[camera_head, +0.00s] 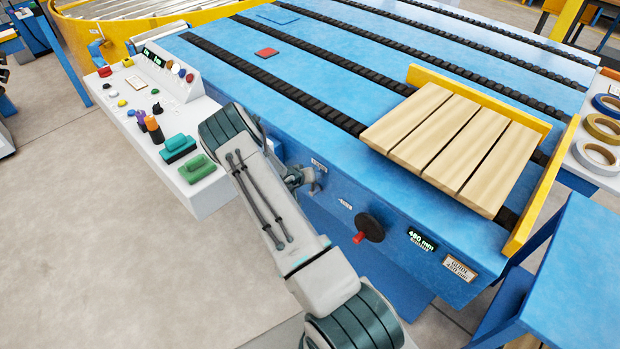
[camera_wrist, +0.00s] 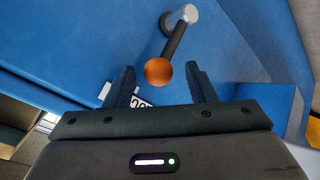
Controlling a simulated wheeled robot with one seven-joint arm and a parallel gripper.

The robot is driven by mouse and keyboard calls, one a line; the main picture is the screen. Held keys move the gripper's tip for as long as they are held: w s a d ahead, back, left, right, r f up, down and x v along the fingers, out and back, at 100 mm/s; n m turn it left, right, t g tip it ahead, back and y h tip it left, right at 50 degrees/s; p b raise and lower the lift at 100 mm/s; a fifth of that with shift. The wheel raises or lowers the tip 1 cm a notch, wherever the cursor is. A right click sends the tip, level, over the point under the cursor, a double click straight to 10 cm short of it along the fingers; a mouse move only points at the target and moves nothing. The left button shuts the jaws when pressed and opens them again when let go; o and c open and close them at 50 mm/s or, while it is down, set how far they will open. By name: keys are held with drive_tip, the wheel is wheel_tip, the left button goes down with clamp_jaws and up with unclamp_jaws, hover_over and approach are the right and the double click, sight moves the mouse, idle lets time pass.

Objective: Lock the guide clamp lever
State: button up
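The clamp lever is a dark rod (camera_wrist: 173,41) with an orange ball knob (camera_wrist: 158,71), coming from a pale cylindrical pivot (camera_wrist: 181,17) on a blue surface in the wrist view. It slants down and left from the pivot. My gripper (camera_wrist: 159,68) is open, with its two dark fingers apart on either side of the knob; I cannot tell whether either touches it. In the head view my gripper (camera_head: 306,179) is at the blue side face of the conveyor table (camera_head: 330,200). I cannot make out the lever there; my arm and gripper cover that area.
A black handwheel (camera_head: 369,227) with a red handle, a "480 mm" display (camera_head: 422,239) and a label plate (camera_head: 459,268) are on the side face, right of my gripper. A white control console (camera_head: 160,125) stands left. A slatted wooden pallet (camera_head: 455,140) lies on the table against yellow guides (camera_head: 545,190).

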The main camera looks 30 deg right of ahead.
drive_tip(key=v, duration=1.4)
idle(0.4)
drive_tip(key=s+a+r+n+t+y, duration=0.1)
drive_tip(key=s+a+r+y, duration=0.1)
drive_tip(key=a+r+y, duration=0.5)
drive_tip(key=s+a+r+n+t+y, duration=0.1)
drive_tip(key=s+a+r+y, duration=0.2)
drive_tip(key=a+r, duration=0.85)
drive_tip(key=s+d+r+n, duration=0.1)
drive_tip(key=s+r, duration=0.3)
drive_tip(key=s, duration=0.3)
drive_tip(key=s+d+r+n+g+h, duration=0.1)
drive_tip(key=s+r, duration=0.3)
drive_tip(key=s, duration=0.4)
drive_tip(key=s+d+r+n+g, duration=0.1)
drive_tip(key=s+r, duration=0.3)
drive_tip(key=s, duration=0.3)
drive_tip(key=shift+s, duration=0.3)
